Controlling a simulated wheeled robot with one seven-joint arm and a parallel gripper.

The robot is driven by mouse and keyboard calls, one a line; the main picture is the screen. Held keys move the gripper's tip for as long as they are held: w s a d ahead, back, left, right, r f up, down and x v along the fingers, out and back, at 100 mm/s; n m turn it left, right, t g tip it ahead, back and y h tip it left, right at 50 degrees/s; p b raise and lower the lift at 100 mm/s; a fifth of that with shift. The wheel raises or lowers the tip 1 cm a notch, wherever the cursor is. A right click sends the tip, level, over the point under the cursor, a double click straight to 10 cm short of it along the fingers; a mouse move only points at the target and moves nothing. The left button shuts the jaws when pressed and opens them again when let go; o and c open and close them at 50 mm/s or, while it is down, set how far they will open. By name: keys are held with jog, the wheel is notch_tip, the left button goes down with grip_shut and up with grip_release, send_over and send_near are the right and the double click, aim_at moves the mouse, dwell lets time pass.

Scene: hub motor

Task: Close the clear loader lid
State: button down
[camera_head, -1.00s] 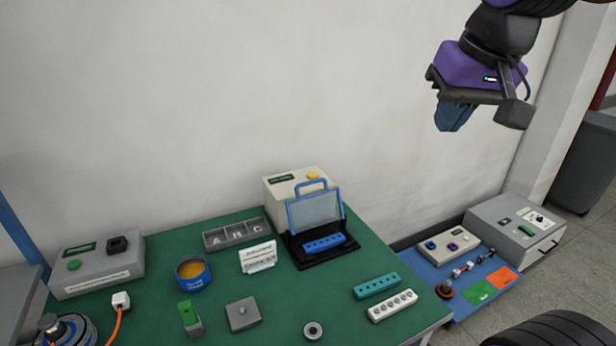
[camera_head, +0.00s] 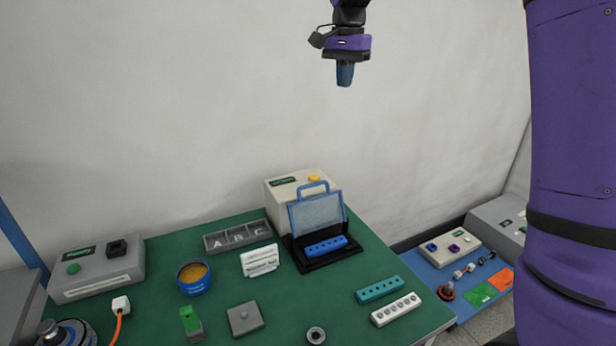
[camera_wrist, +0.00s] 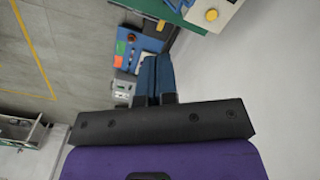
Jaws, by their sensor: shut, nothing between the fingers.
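The clear loader lid (camera_head: 318,212) has a blue frame and a blue handle (camera_head: 313,187). It stands raised, leaning back against the front of the beige loader box (camera_head: 291,190). A blue block with holes (camera_head: 326,246) sits on the black loader base (camera_head: 331,261) in front of the lid. My gripper (camera_head: 344,82) is high in front of the wall, well above the loader, pointing down, with its blue fingers shut and empty. The shut fingers also show in the wrist view (camera_wrist: 154,76).
A white sign (camera_head: 260,261) and a grey A-B-C tray (camera_head: 238,237) stand left of the loader. A teal block (camera_head: 379,289) and a white block (camera_head: 396,309) lie at the right front of the green table (camera_head: 290,300). Air around the gripper is clear.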

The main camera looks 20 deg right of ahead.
jog(key=w+a+f+m+g+h, duration=0.1)
jog(key=w+a+f+m+g, duration=0.15)
jog(key=w+f, duration=0.8)
jog(key=w+a+f+m+g, duration=0.1)
jog(key=w+a+f+m, duration=0.3)
jog(key=w+f, duration=0.65)
jog(key=x, duration=0.8)
jog(key=s+x, duration=0.1)
jog(key=x, duration=0.3)
jog(key=shift+s, duration=0.1)
jog(key=shift+s+d, duration=0.1)
jog(key=shift+s, duration=0.85)
jog(key=shift+s+d+f, duration=0.1)
jog(key=shift+s, duration=0.35)
jog(key=shift+s+d+f, duration=0.1)
jog(key=shift+s, duration=0.35)
